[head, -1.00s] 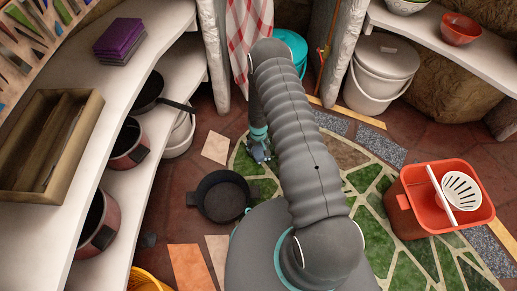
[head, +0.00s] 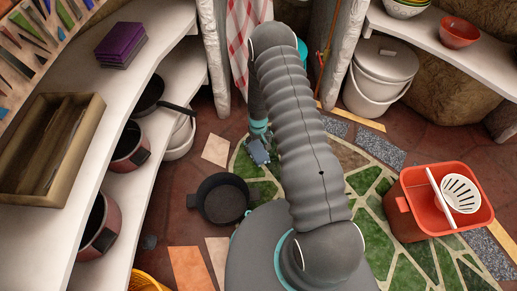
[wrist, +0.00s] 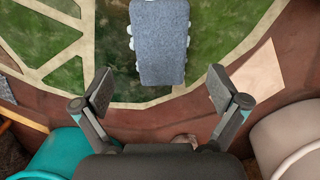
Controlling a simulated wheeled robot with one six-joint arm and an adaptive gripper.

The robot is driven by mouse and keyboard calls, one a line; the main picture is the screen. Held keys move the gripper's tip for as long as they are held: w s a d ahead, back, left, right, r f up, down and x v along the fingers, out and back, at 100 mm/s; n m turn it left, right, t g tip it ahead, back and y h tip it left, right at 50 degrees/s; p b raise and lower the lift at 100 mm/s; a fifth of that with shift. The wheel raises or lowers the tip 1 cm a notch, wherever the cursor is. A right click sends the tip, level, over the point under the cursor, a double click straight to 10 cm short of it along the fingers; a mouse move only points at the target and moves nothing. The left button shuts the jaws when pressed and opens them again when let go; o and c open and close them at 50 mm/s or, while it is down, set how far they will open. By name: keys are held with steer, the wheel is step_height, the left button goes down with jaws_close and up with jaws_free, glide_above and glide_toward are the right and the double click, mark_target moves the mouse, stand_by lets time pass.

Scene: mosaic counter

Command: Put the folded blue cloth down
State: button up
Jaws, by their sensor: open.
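The folded blue cloth (wrist: 162,42) lies on the green mosaic floor. In the wrist view it is a grey-blue oblong with small white bits along its edges, just beyond my fingertips. My gripper (wrist: 160,90) is open, its two fingers spread wide with nothing between them. In the head view the cloth (head: 258,152) shows small beside my arm, with my gripper (head: 259,133) just above it. My arm hides part of the floor near it.
A black pan (head: 222,199) stands on the floor left of my base. A red bucket (head: 418,213) with a white strainer (head: 460,194) is at the right. Shelves with pots run along the left. A white lidded bin (head: 378,85) and a teal bucket (wrist: 60,157) stand behind.

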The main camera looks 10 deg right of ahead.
step_height(320, 180, up, 6)
steer(key=f, duration=0.1)
step_height(320, 180, up, 18)
steer(key=t, duration=0.1)
glide_above(258, 151)
steer(key=w, duration=0.1)
steer(key=s+r+m+t, duration=0.1)
steer(key=s+r, duration=0.1)
steer(key=r, duration=0.6)
steer(key=s+r+t, duration=0.1)
steer(key=s+r, duration=0.2)
steer(key=r, duration=0.5)
steer(key=s+r+t, duration=0.1)
steer(key=s+r, duration=1)
steer(key=r, duration=0.2)
steer(key=s+r, duration=0.2)
steer(key=s, duration=0.5)
steer(key=s+r+m+t, duration=0.1)
steer(key=s+r, duration=0.1)
steer(key=s, duration=0.5)
steer(key=shift+r+t, duration=0.3)
steer(key=shift+r, duration=0.05)
steer(key=shift+s+d, duration=0.1)
steer(key=shift+r+p, duration=0.95)
steer(key=shift+p, duration=0.1)
